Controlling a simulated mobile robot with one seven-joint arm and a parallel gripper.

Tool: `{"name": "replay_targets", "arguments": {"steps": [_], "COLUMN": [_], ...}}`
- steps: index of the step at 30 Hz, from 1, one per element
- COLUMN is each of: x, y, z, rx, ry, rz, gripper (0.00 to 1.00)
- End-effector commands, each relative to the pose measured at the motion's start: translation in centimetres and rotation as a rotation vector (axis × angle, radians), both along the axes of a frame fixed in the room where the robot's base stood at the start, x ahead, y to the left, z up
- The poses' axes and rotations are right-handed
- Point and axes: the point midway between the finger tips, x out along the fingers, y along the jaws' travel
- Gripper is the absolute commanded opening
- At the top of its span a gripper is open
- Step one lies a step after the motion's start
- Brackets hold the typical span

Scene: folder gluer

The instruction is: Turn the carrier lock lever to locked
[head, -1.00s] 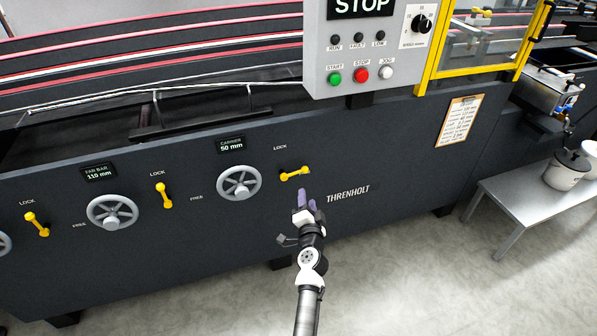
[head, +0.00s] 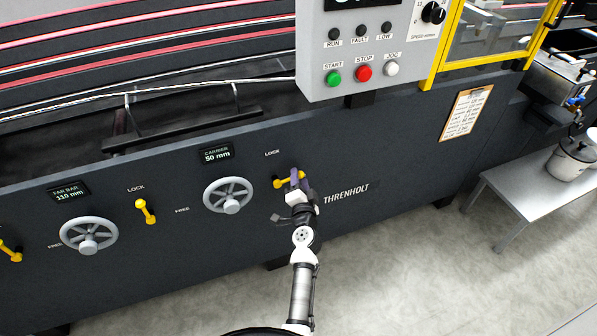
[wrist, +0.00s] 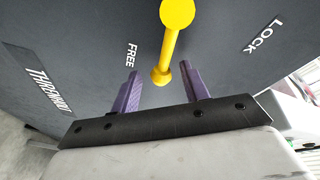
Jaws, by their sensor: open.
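The carrier lock lever (head: 279,183) is a yellow bar on the dark machine panel, right of the carrier handwheel. It lies nearly sideways, its right end partly hidden by my gripper (head: 298,174). In the wrist view the lever (wrist: 170,45) runs down from a large round end to a small knob, which sits on the FREE side, away from the LOCK label (wrist: 264,35). My gripper (wrist: 160,70) is open, its purple fingers on either side of that knob with visible gaps. The FREE label (wrist: 131,55) is beside the left finger.
The carrier handwheel (head: 229,195) is left of the lever, under a display reading 50 mm (head: 216,153). Another yellow lever (head: 145,211) and the far bar handwheel (head: 89,235) are farther left. A control box (head: 375,70) overhangs above.

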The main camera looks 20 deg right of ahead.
Motion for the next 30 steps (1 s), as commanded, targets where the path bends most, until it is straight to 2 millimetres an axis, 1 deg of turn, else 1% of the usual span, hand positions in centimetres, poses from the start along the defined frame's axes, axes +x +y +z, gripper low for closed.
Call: {"name": "replay_targets", "arguments": {"steps": [13, 23, 24, 30], "x": [-0.08, -0.07, -0.07, -0.04], "y": [0.00, -0.01, -0.01, 0.00], "z": [-0.02, -0.02, -0.02, -0.02], "rx": [0.000, 0.000, 0.000, 0.000], "ry": [0.000, 0.000, 0.000, 0.000], "rz": [0.000, 0.000, 0.000, 0.000], "gripper": [0.45, 0.02, 0.00, 0.00]}}
